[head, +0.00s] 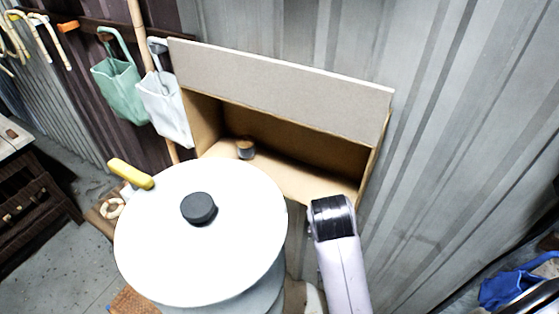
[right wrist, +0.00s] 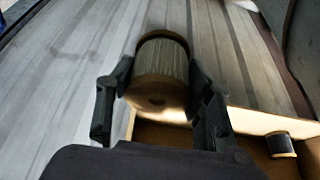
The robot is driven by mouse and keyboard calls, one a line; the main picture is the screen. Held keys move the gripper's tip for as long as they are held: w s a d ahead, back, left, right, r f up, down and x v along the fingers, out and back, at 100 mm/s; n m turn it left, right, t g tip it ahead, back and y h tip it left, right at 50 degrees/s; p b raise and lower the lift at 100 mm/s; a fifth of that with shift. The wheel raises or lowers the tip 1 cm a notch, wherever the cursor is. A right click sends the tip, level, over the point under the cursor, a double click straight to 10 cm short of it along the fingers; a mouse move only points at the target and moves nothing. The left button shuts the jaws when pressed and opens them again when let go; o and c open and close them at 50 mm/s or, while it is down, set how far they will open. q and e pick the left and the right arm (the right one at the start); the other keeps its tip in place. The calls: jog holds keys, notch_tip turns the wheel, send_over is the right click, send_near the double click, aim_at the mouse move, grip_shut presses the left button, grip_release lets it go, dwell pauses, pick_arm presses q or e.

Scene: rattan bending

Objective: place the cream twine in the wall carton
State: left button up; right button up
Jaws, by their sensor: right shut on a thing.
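In the right wrist view my right gripper (right wrist: 160,80) is shut on a spool of twine (right wrist: 162,62), greyish cream in this light, with brown ends. The wall carton (head: 280,80) is a brown box with a pale upper front panel and an open lower front, against the corrugated wall in the head view. Its pale rim (right wrist: 262,122) shows below and right of the held spool in the right wrist view. The spool is outside the carton. In the head view my right arm's dark end is beside the carton's lower right corner, and the held spool is hidden. My left gripper is not in view.
A dark spool (head: 245,149) stands inside the carton near its left side and also shows in the right wrist view (right wrist: 280,145). The rest of the carton floor looks clear. Green (head: 117,88) and white (head: 165,105) bags hang left of the carton. A blue item (head: 515,288) lies at lower right.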

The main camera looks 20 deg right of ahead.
jog(key=shift+w+d+r, duration=0.15)
jog(key=shift+w+r, duration=0.15)
jog(key=shift+w, duration=0.05)
jog(key=w+p, duration=0.1)
jog(key=w, duration=0.3)
jog(key=w+d+p, duration=0.1)
jog(key=w, duration=0.3)
jog(key=w+p, duration=0.1)
jog(key=w, duration=0.4)
jog(key=shift+d+f+p, duration=0.1)
jog(key=shift+d+p, duration=0.25)
jog(key=w, duration=0.2)
jog(key=w+p, duration=0.1)
jog(key=shift+w+d, duration=0.25)
jog(key=shift+w, duration=0.05)
jog(key=shift+w+p, duration=0.35)
jog(key=shift+p, duration=0.3)
jog(key=shift+f, duration=0.15)
jog(key=shift+s, duration=0.1)
